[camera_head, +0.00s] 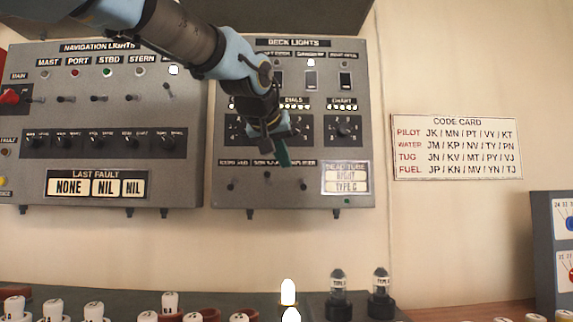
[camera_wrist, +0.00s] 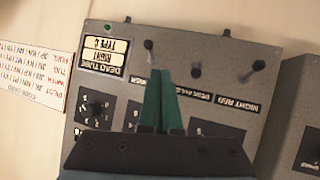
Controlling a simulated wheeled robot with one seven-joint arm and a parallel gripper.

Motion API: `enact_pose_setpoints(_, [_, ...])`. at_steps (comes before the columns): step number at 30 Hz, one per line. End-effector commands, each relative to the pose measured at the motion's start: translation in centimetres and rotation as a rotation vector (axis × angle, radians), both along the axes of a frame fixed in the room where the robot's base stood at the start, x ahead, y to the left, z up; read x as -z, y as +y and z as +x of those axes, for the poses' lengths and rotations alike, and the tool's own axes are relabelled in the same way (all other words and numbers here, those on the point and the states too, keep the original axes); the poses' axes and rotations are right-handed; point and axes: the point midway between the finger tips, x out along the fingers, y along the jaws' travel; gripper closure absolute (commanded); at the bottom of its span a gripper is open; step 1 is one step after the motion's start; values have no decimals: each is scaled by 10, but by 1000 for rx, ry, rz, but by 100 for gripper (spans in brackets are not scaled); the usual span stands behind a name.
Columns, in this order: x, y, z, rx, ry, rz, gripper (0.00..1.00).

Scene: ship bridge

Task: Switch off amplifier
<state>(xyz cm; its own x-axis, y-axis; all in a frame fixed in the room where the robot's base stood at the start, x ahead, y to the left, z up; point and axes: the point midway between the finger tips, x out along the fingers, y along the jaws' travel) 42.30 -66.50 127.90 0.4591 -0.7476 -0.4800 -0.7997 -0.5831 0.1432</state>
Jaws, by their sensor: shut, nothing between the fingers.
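My gripper (camera_head: 283,160) is shut and empty in front of the lower part of the deck lights panel. Its green fingers also show pressed together in the wrist view (camera_wrist: 160,75). The amplifier toggle (camera_head: 303,187) is the right one of the bottom row, below and just right of the fingertips. In the wrist view, which is upside down, this toggle (camera_wrist: 148,44) stands just beyond the fingertips, seemingly apart from them. Its lever appears to point down. Its label is partly covered by the fingers.
Two more toggles stand to its left in the head view, the middle one (camera_head: 267,175) and the left one (camera_head: 230,187). The dead tube plate (camera_head: 346,178) is on the right. Rotary knobs (camera_head: 343,129) sit above. Two tubes (camera_head: 338,285) stand on the console below.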

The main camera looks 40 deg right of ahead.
Motion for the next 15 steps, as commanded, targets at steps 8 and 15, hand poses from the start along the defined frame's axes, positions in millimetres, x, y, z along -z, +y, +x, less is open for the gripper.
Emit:
enact_pose_setpoints(8, [-16, 35, -22, -1, 0, -1, 100])
enact_pose_setpoints(15, [-28, 59, -37, -1, 0, 1, 100])
